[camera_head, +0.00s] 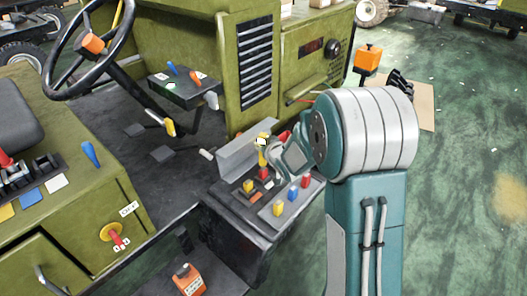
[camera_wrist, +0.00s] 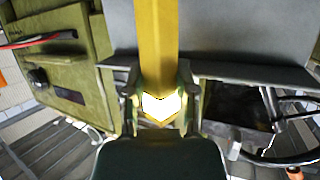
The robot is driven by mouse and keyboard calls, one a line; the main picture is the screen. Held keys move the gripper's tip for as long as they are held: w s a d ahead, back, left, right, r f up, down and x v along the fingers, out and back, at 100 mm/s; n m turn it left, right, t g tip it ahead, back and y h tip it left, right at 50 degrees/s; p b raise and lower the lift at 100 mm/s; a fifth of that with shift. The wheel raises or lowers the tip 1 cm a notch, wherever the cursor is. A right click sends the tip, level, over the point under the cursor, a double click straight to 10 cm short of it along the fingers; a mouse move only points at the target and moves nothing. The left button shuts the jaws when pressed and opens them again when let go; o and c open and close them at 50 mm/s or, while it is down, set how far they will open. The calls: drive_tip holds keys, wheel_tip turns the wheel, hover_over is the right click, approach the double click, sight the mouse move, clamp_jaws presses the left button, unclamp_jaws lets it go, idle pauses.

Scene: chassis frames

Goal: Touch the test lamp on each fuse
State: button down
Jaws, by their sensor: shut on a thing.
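My gripper (camera_head: 268,146) is shut on the yellow test lamp (camera_head: 262,157), held roughly upright over the fuse box (camera_head: 240,222). In the wrist view the lamp (camera_wrist: 156,45) runs between the two fingers of my gripper (camera_wrist: 158,102), and a bright white glow shows at its near end. The lamp's lower end is by the back row of fuses, near a yellow fuse (camera_head: 248,186) and a red fuse (camera_head: 265,173); I cannot tell whether it touches one. A yellow fuse (camera_head: 278,209), a blue fuse (camera_head: 292,194) and a red fuse (camera_head: 305,181) stand on the front grey strip.
A grey raised cover (camera_head: 236,153) stands behind the fuses. The green vehicle body with its louvred panel (camera_head: 258,65) rises behind. A steering wheel (camera_head: 50,75) and a lever console (camera_head: 185,88) are to the left. An orange-topped box (camera_head: 188,280) sits low in front. Open floor lies right.

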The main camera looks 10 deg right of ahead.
sight(263, 135)
drive_tip(key=shift+r, duration=2.5)
